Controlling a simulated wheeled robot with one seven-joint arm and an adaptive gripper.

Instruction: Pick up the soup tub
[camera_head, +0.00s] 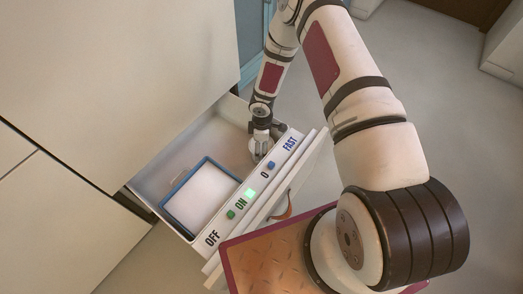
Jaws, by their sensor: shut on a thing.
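My gripper (260,154) reaches down into the far right end of an open drawer (160,186). Its fingers are shut on a small, pale, rounded thing (278,131), which looks like the soup tub. The gripper hides much of it, and its shape and label cannot be made out. I cannot tell whether it still touches the drawer floor.
A blue-rimmed tray (176,187) with a white inside lies in the drawer, left of my gripper. Pale cabinet fronts (110,70) stand left; grey floor is open at right.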

